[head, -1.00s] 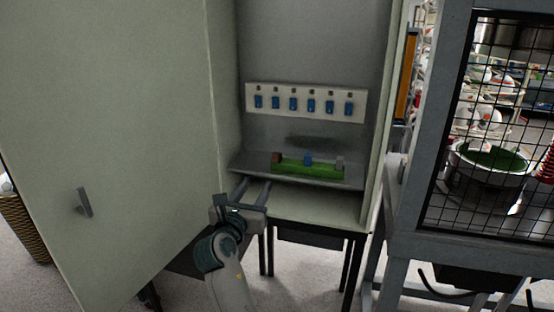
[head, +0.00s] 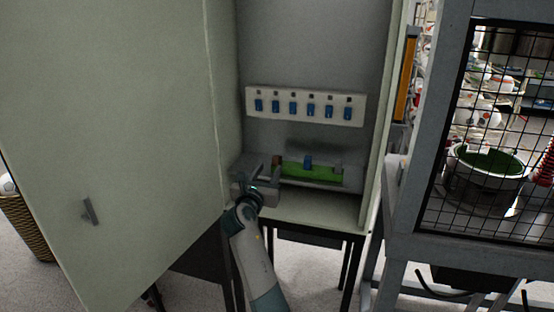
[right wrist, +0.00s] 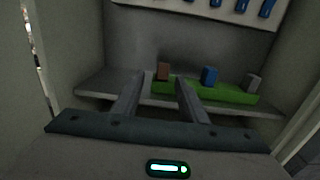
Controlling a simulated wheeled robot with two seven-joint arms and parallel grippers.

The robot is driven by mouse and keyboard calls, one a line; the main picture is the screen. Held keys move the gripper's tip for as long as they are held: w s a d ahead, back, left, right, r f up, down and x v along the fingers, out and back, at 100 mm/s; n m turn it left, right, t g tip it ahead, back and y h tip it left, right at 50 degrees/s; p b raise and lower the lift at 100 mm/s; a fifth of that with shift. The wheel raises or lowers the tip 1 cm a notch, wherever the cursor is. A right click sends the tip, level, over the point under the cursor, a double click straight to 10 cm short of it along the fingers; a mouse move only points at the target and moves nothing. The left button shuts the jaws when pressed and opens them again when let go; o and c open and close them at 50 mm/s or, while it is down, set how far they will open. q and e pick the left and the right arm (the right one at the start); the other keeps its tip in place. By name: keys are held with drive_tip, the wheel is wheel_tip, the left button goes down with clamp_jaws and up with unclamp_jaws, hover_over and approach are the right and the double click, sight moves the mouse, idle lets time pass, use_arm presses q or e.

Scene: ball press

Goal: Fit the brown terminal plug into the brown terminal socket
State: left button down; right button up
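A small brown block (head: 276,161) stands at the left end of a green terminal strip (head: 313,172) on the cabinet shelf. It also shows in the right wrist view (right wrist: 163,71). I cannot tell whether it is the brown plug, the socket or both together. My right gripper (head: 260,164) is at the left of the shelf, close to the brown block. In the right wrist view its two fingers (right wrist: 160,82) are apart, with the brown block seen between their tips and nothing clearly held. My left gripper is not in view.
A blue block (right wrist: 209,76) and a grey block (right wrist: 253,83) stand along the green strip. A white panel with blue switches (head: 305,104) is on the back wall. The cabinet's open door (head: 110,140) fills the left side. A mesh cage stands at right.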

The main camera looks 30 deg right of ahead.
sight(275, 159)
drive_tip(key=shift+w+d, duration=0.1)
drive_tip(key=shift+d, duration=0.05)
drive_tip(key=shift+w+d+r+p, duration=0.3)
drive_tip(key=shift+d+r+p, duration=0.05)
drive_tip(key=shift+d+p, duration=0.15)
drive_tip(key=p+x, duration=0.1)
drive_tip(key=x, duration=0.2)
drive_tip(key=shift+s+d+r, duration=0.1)
drive_tip(key=shift+s+r, duration=0.05)
drive_tip(key=shift+r, duration=0.05)
drive_tip(key=shift+w+d+f, duration=0.1)
drive_tip(key=shift+w+d, duration=0.3)
clamp_jaws()
